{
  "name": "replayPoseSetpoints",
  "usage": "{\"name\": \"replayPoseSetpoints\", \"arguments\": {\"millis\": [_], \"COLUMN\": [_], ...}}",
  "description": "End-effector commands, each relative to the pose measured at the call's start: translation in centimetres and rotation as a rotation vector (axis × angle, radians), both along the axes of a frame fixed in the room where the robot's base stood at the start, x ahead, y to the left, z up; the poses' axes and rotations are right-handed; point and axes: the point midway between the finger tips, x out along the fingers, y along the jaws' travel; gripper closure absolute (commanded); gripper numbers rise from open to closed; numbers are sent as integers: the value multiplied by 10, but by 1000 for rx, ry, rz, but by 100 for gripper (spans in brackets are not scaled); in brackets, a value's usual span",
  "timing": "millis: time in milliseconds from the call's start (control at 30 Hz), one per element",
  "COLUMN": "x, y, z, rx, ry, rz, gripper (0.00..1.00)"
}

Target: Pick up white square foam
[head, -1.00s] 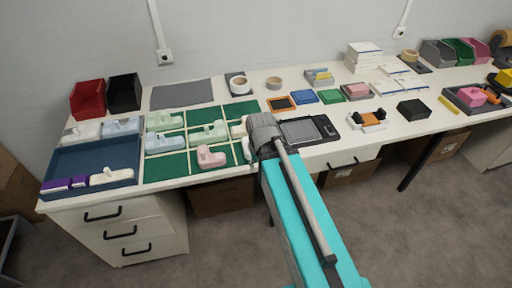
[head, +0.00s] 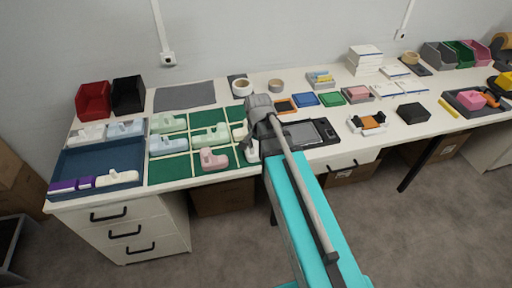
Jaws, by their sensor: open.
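White foam pieces show in the head view, but none is clearly a plain square. One white piece (head: 92,134) lies at the back left of the blue tray (head: 100,160). Another white piece (head: 239,133) is at the right side of the green divided tray (head: 168,169), partly hidden by my arm. My gripper (head: 252,147) is open over the right edge of the green tray. Its fingers are small and partly hidden, and I see nothing held in it.
Pale green pieces (head: 168,123) and a pink piece (head: 212,159) fill green compartments. A black device (head: 307,133) lies right of my gripper. Red (head: 93,99) and black (head: 128,94) bins stand behind the blue tray. A grey mat (head: 184,96) lies at the back.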

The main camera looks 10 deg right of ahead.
Motion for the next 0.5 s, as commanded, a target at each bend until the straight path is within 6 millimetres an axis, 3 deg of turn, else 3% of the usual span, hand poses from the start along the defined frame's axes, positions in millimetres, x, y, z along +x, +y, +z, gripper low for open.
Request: {"name": "replayPoseSetpoints", "arguments": {"millis": [33, 200, 500], "x": [13, 39, 75], "y": [0, 2, 4], "z": [8, 20, 37], "rx": [0, 0, 0], "ry": [0, 0, 0], "rz": [-71, -330, -709], "gripper": [34, 34, 34]}}
